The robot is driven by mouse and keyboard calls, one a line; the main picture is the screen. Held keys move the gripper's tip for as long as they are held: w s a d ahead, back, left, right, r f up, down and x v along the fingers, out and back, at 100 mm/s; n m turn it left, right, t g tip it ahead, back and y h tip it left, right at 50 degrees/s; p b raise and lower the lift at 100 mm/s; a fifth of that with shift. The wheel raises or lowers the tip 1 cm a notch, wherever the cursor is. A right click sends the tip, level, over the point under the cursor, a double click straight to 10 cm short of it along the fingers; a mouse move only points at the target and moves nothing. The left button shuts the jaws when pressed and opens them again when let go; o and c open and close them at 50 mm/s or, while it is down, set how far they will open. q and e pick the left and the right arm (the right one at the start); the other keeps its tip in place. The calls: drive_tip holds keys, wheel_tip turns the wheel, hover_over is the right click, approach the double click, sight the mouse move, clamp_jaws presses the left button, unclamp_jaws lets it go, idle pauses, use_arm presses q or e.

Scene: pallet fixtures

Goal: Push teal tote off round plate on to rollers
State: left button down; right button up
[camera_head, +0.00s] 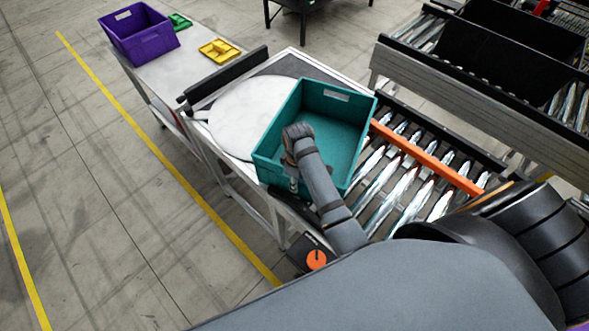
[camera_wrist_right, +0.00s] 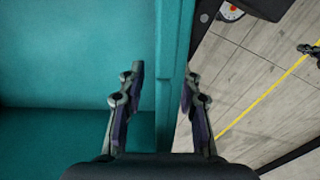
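The teal tote (camera_head: 338,112) is empty. It covers the right part of the white round plate (camera_head: 240,108), and its right side reaches the start of the metal rollers (camera_head: 397,192). The plate's left part is bare. My right gripper (camera_head: 293,184) is at the tote's near wall. In the right wrist view, its fingers (camera_wrist_right: 163,82) straddle the teal wall (camera_wrist_right: 172,60), one inside and one outside. The inside finger looks apart from the wall, and the outside one is close to it or touching. My left gripper is out of view.
An orange bar (camera_head: 425,157) lies along the rollers. A purple tote (camera_head: 138,35) and a yellow tray (camera_head: 219,50) are on the table at the far left. A black rail (camera_head: 225,78) edges the plate's far left side. Another roller conveyor (camera_head: 470,85) runs at the upper right.

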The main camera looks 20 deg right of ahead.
drive_tip(key=shift+a+f, duration=0.1)
clamp_jaws()
idle(0.5)
